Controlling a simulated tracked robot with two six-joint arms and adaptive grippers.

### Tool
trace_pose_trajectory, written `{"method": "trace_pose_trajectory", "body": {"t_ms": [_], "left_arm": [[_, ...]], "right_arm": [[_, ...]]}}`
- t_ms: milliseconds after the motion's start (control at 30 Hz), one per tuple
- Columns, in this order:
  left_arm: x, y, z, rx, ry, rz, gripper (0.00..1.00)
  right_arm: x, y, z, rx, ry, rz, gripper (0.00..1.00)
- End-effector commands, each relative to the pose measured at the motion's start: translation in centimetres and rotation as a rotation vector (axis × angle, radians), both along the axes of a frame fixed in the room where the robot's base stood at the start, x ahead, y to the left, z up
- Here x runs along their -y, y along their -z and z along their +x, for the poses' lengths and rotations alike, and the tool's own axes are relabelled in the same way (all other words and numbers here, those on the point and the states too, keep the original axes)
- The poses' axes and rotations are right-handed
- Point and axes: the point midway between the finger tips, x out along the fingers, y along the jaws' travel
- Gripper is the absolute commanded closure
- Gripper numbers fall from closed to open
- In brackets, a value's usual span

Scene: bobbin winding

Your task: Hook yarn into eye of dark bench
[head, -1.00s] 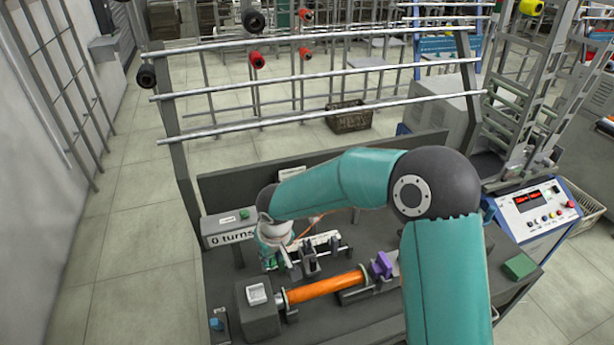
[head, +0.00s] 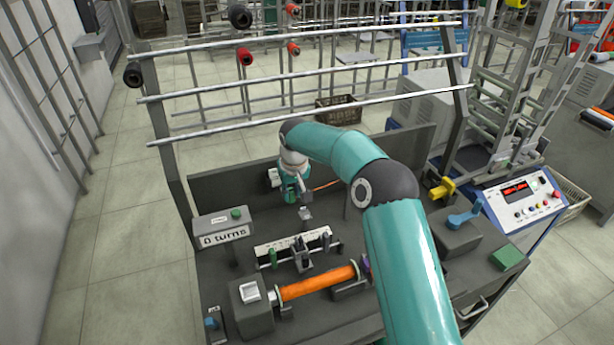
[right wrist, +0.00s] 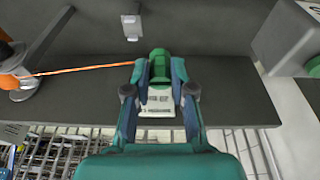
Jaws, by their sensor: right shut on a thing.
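The dark bench (head: 225,265) stands in front of me. My right gripper (head: 304,198) is over its rear part, shut on a green yarn holder (right wrist: 159,66). It also shows in the right wrist view (right wrist: 158,78). I cannot tell which part is the eye. My left gripper is not in view.
The "0 turns" box (head: 222,229) is at the left. A rack with dark posts (head: 303,252) and an orange-wound bobbin (head: 318,283) lie in front. A blue crank (head: 465,217), a green block (head: 507,257) and a control panel (head: 523,200) are at the right.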

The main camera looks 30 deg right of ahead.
Motion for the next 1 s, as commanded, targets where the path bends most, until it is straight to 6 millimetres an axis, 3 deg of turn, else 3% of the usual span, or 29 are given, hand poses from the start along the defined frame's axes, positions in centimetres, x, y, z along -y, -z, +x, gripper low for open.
{"method": "trace_pose_trajectory", "body": {"t_ms": [100, 300, 467, 667, 967, 1000], "left_arm": [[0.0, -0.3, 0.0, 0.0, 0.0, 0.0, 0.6], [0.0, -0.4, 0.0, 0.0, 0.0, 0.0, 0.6], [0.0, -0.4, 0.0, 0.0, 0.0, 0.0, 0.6], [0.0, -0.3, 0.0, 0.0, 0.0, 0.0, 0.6], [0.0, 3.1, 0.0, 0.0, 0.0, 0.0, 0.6], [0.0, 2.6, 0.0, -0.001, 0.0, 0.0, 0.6]], "right_arm": [[3.1, -0.5, 0.9, 0.005, 0.026, 0.008, 1.0], [5.4, -0.9, 1.2, 0.009, 0.038, 0.015, 1.0], [5.5, -0.2, 1.3, 0.008, 0.037, 0.016, 1.0], [5.5, 1.9, 1.2, 0.008, 0.037, 0.016, 1.0], [5.5, 6.6, 1.3, 0.01, 0.038, 0.015, 1.0], [5.5, 5.9, 1.3, 0.012, 0.038, 0.015, 1.0]]}}
